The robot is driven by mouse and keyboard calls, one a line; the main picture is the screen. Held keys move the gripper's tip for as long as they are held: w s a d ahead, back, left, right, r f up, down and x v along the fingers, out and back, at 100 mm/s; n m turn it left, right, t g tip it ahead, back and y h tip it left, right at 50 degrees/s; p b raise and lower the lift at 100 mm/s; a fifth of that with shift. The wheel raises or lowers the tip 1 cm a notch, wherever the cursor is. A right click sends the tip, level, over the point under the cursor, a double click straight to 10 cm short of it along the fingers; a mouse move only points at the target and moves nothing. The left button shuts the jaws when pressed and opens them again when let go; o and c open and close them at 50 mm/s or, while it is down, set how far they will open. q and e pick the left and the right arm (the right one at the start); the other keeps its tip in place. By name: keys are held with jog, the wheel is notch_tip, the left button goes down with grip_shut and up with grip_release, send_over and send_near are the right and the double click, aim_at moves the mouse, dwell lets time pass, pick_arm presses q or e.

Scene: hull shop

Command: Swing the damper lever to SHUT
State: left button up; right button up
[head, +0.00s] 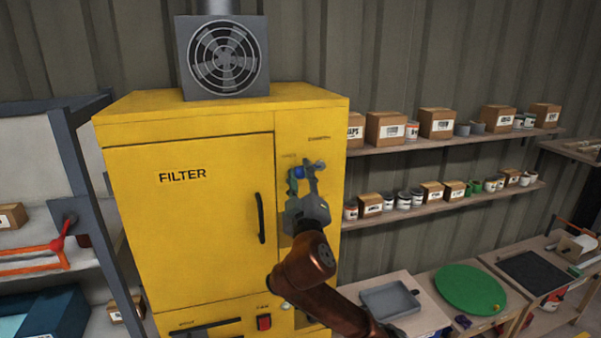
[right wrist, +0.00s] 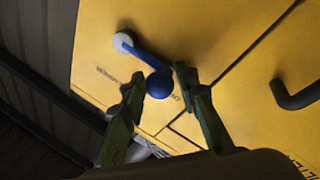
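The damper lever (head: 299,172) is a short blue arm with a round blue knob on the right-hand panel of the yellow filter cabinet. In the right wrist view the lever (right wrist: 145,57) runs from a pale round pivot to its blue knob (right wrist: 159,86). In the head view the knob lies left of the pivot, near a small label too blurred to read. My right gripper (head: 305,174) is at the lever. In the right wrist view its fingers (right wrist: 160,88) stand on either side of the knob, with a slight gap visible. My left gripper is not in view.
The yellow cabinet (head: 190,230) has a door with a black handle (head: 261,218) left of my gripper. A fan box (head: 224,55) sits on top. Shelves of boxes and cans (head: 450,143) are at right, above benches with a grey tray (head: 390,299) and green disc (head: 470,288).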

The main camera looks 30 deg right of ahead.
jog(key=shift+c, duration=0.3)
grip_shut()
jog(key=shift+d, duration=0.1)
